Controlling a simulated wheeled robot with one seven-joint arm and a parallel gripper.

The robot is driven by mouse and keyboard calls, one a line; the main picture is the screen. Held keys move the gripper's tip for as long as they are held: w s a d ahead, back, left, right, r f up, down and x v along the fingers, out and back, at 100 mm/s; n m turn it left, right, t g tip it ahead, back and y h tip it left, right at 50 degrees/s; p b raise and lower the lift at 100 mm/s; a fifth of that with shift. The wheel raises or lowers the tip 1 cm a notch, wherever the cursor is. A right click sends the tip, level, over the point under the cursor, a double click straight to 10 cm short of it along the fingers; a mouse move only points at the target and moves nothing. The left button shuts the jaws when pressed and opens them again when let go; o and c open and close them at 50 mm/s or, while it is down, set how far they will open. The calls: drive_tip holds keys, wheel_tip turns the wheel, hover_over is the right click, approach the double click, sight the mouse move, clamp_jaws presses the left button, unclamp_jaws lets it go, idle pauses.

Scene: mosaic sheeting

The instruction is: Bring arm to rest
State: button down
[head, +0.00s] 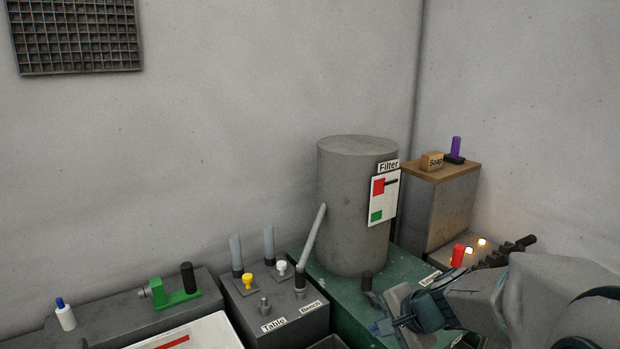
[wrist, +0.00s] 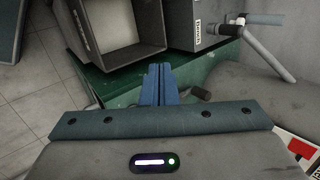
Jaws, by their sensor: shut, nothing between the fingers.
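My gripper (head: 380,326) is at the lower right of the head view, at the end of my grey arm, over the green base beside the filter cylinder. In the wrist view its two blue fingers (wrist: 160,84) are together with nothing between them. The grey filter cylinder (head: 350,210) stands upright behind and left of the gripper, with a white panel on its side. In the wrist view the fingers point past the green base edge (wrist: 95,88) towards an open grey bin (wrist: 112,30).
A grey box with levers and a yellow knob (head: 247,281) stands left of the cylinder. A wooden-topped cabinet (head: 440,205) holds a soap box. Floor (wrist: 28,75) shows left in the wrist view.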

drive_tip(key=s+r+n+g+h, duration=0.1)
drive_tip(key=s+n+h, duration=0.1)
drive_tip(key=s+n, duration=0.4)
drive_tip(key=s+d+r+n+g+h, duration=0.1)
drive_tip(key=s+n+h, duration=0.1)
drive_tip(key=s+n, duration=0.4)
drive_tip(key=s, duration=0.4)
drive_tip(key=shift+r+h, duration=0.35)
drive_tip(key=shift+h, duration=0.05)
